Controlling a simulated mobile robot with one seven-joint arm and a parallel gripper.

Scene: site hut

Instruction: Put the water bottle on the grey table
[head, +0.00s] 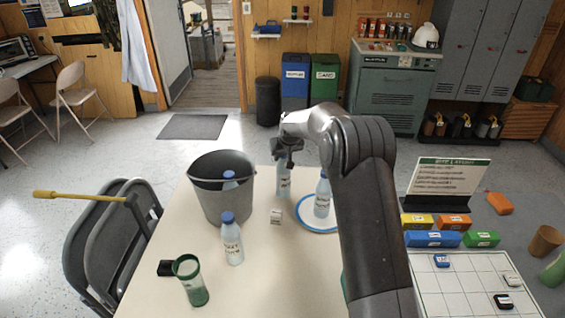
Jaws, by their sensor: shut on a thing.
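My gripper (286,160) is shut on a clear, pale blue water bottle (284,184), which is upright over the far part of the pale table (175,230). I cannot tell whether its base touches the tabletop. The bottle's cap is hidden by the gripper. A similar blue-capped bottle (232,248) stands at the table's middle. Another bottle (322,200) stands on a blue-rimmed white plate (318,228), just right of the held bottle. A further bottle (230,180) is inside the grey bucket (222,206); its lower part is hidden.
Folding chairs (95,245) stand left. A second surface (470,285) at right bears coloured boxes and a sign (448,178).

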